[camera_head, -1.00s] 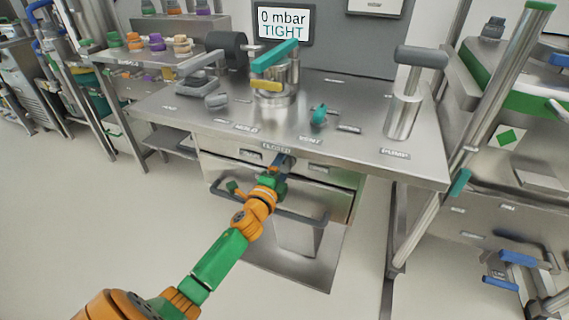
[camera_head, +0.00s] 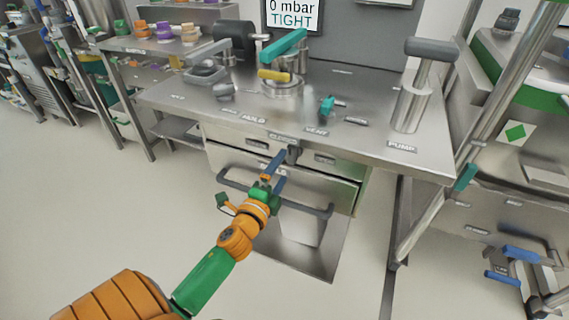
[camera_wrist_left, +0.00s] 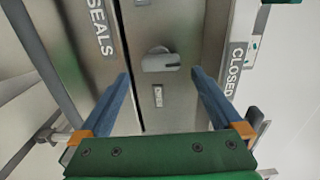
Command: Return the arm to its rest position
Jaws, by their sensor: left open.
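My left arm comes in from the lower left in the head view. Its left gripper (camera_head: 277,175) is open, the two blue fingers apart, in front of the steel bench's drawer fronts. A dark grey latch knob (camera_head: 293,154) sits on the upper front, just beyond the fingertips. In the left wrist view, the open left gripper (camera_wrist_left: 160,73) has nothing between its fingers; the grey latch (camera_wrist_left: 160,61) shows beyond, in the gap. Labels "SEALS" and "CLOSED" flank it. My right gripper is not in view.
A grey bar handle (camera_head: 318,210) crosses the lower drawer close to my gripper. The bench top (camera_head: 350,90) holds a chamber with a teal lever (camera_head: 284,46) and a pump handle (camera_head: 425,50). The display (camera_head: 291,14) reads "0 mbar TIGHT". Open floor lies at left.

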